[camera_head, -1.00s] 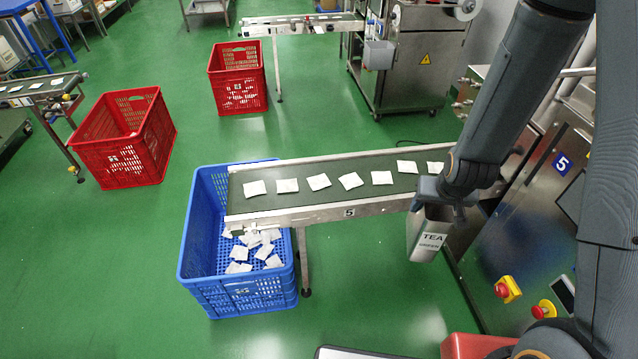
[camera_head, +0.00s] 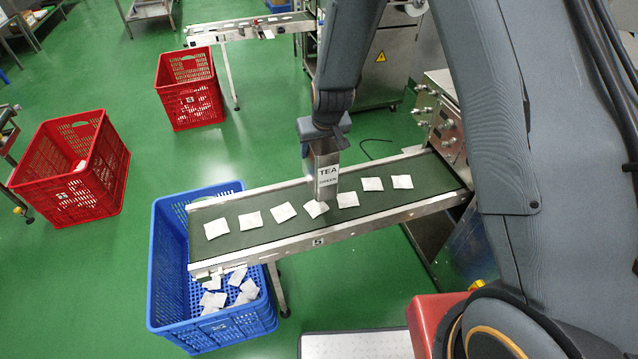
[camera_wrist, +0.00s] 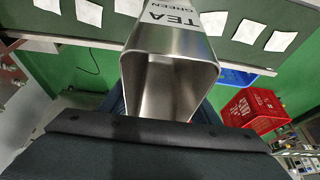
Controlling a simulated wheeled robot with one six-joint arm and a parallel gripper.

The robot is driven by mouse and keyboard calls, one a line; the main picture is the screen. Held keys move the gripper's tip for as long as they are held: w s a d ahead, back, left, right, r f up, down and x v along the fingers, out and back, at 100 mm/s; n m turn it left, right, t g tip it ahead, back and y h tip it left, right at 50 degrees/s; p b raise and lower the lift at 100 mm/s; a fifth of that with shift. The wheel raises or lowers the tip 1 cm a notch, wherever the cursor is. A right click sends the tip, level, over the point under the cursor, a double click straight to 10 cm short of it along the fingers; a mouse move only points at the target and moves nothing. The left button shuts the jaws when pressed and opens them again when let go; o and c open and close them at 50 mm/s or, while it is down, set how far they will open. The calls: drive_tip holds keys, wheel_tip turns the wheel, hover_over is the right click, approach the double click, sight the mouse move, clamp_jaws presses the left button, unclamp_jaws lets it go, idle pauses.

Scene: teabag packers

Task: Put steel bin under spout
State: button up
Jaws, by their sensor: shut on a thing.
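The steel bin (camera_head: 326,176) carries a label reading TEA GREEN. My gripper (camera_head: 322,134) is shut on its upper part and holds it upright. In the head view the bin overlaps the middle of the conveyor belt; I cannot tell its exact height above it. In the wrist view the bin (camera_wrist: 166,84) shows its open mouth and bare steel inside, with no tea visible in the part I see. The dark gripper edge (camera_wrist: 140,128) crosses below it. I cannot make out a spout in these frames.
The conveyor (camera_head: 262,239) bears several white teabags and ends over a blue crate (camera_head: 172,335) with more teabags. Red crates (camera_head: 70,190) stand on the left and at the back (camera_head: 190,100). A steel machine (camera_head: 440,115) stands at the conveyor's far end. Green floor is open at left.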

sight(319, 162)
drive_tip(key=f+b, duration=0.4)
drive_tip(key=f, duration=0.1)
drive_tip(key=shift+w+d+f+b, duration=0.1)
drive_tip(key=shift+w+d+b, duration=0.05)
drive_tip(key=shift+d+b, duration=0.15)
drive_tip(key=shift+a+f, duration=0.1)
drive_tip(key=shift+f, duration=2.3)
drive_tip(key=o, duration=1.5)
drive_tip(key=shift+o, duration=0.2)
drive_tip(key=shift+s+r, duration=0.25)
drive_tip(key=shift+r, duration=0.35)
drive_tip(key=p+v, duration=0.2)
drive_tip(key=v, duration=0.9)
